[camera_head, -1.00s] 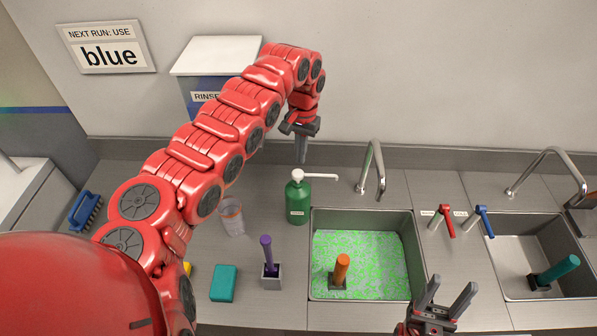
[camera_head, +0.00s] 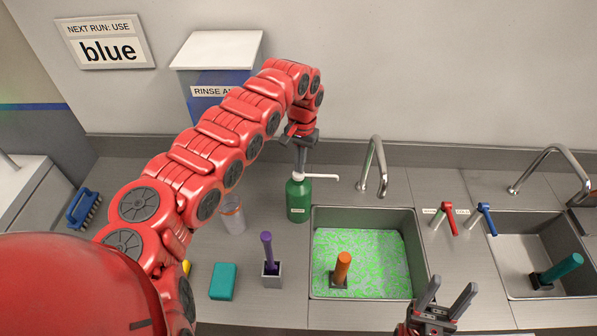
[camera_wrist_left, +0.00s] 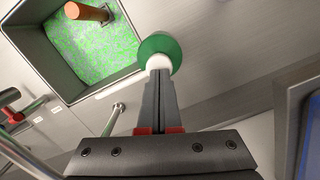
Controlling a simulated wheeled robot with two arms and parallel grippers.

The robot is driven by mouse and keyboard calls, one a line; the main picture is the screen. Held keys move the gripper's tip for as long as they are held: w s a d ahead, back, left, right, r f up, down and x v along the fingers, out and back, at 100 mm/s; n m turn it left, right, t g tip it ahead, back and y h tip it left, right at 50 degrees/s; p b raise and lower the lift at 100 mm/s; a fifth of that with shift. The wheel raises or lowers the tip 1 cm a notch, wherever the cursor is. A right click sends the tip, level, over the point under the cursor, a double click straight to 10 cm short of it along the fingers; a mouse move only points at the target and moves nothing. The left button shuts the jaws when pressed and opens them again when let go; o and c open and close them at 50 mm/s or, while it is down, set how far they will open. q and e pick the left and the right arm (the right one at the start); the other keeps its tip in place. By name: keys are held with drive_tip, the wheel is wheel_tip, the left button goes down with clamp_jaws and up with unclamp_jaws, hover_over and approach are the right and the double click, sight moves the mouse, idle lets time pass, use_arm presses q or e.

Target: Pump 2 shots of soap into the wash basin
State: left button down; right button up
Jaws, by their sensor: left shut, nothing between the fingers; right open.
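The green soap bottle (camera_head: 298,200) with a white pump spout (camera_head: 322,176) stands upright behind the left rim of the left basin (camera_head: 416,250). Its spout points right, toward that basin. My left gripper (camera_head: 300,170) is shut and empty, pointing down with its fingertips at the pump top. In the left wrist view the closed fingers (camera_wrist_left: 160,80) meet the white pump head (camera_wrist_left: 159,62) above the green bottle (camera_wrist_left: 168,47); I cannot tell how far it is pressed. The left basin holds green-speckled liquid (camera_head: 375,250). My right gripper (camera_head: 445,300) is open and empty, in front of the basins.
An orange-handled tool (camera_head: 342,268) stands in the left basin. A clear cup (camera_head: 232,215), teal block (camera_head: 223,282) and purple-handled brush in a holder (camera_head: 272,282) stand left. A faucet (camera_head: 377,165), red lever (camera_head: 447,216) and blue lever (camera_head: 487,218) are near. The right basin (camera_head: 520,250) holds a teal-handled tool (camera_head: 560,268).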

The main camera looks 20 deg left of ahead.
use_arm(q)
drive_tip(key=shift+d+f+b, duration=0.1)
drive_tip(key=shift+f+b, duration=0.05)
drive_tip(key=shift+b, duration=0.2)
drive_tip(key=b, duration=0.1)
drive_tip(key=w+b, duration=0.1)
drive_tip(key=b, duration=0.1)
drive_tip(key=shift+w+d+f+b, duration=0.1)
drive_tip(key=shift+w+d+b, duration=0.05)
drive_tip(key=shift+w+b, duration=0.15)
drive_tip(key=shift+w+r+p, duration=0.25)
drive_tip(key=shift+r+p, duration=0.05)
drive_tip(key=shift+r, duration=0.2)
drive_tip(key=shift+w+r, duration=0.2)
drive_tip(key=shift+w, duration=0.25)
drive_tip(key=shift+s, duration=0.1)
drive_tip(key=shift+r, duration=0.1)
